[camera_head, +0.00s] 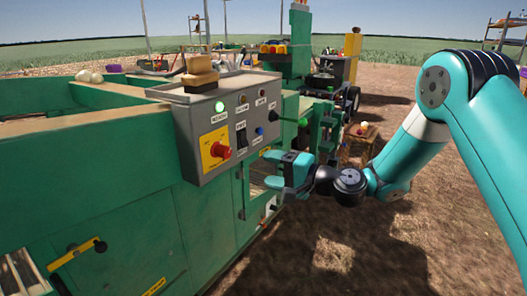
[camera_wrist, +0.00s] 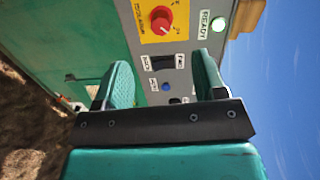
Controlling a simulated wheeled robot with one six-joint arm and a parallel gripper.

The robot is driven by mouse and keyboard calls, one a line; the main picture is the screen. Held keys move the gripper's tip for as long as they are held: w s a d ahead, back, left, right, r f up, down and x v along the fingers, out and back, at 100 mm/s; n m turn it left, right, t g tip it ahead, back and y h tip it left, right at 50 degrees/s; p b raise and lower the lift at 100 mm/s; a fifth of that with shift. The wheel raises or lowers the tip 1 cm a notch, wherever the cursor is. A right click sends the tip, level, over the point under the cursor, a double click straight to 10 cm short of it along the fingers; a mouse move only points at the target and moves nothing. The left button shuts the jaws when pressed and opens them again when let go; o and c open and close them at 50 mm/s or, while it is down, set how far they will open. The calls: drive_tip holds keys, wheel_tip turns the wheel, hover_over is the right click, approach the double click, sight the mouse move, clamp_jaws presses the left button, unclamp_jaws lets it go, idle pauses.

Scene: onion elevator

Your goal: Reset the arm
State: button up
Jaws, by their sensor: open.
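My teal arm reaches in from the right in the head view. My gripper (camera_head: 276,170) is in the air near the front of the grey control box, a little right of it and low. In the wrist view my gripper (camera_wrist: 163,82) shows two green padded fingers standing apart with nothing between them. Beyond them is the control box panel (camera_wrist: 182,62), turned sideways, with a red knob (camera_wrist: 161,20), a black switch (camera_wrist: 161,63) and a lit green light (camera_wrist: 218,25) beside the word READY. I cannot see any contact between the fingers and the panel.
The green machine (camera_head: 95,190) fills the left side, with the control box (camera_head: 215,165) on its edge. A stacked tan block (camera_head: 200,74) sits on the box. A wooden crate (camera_head: 358,146) stands on the dirt behind my arm. Bare ground lies at front right.

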drive_tip(key=s+a+r+n+g+h, duration=0.1)
drive_tip(key=s+r+n+g+h, duration=0.15)
drive_tip(key=s+n+g, duration=0.4)
drive_tip(key=s+a+r+n+g+h, duration=0.1)
drive_tip(key=s+a+r+n, duration=0.15)
drive_tip(key=s, duration=0.65)
drive_tip(key=s+d+n+g+h, duration=0.1)
drive_tip(key=s+d+n+h, duration=0.15)
drive_tip(key=s+d, duration=0.45)
drive_tip(key=s+d+n+g+h, duration=0.15)
drive_tip(key=s+d+h, duration=0.25)
drive_tip(key=s, duration=0.7)
wheel_tip(320, 180, up, 15)
drive_tip(key=p, duration=1.4)
drive_tip(key=shift+d+r+p, duration=0.15)
drive_tip(key=shift+p, duration=0.15)
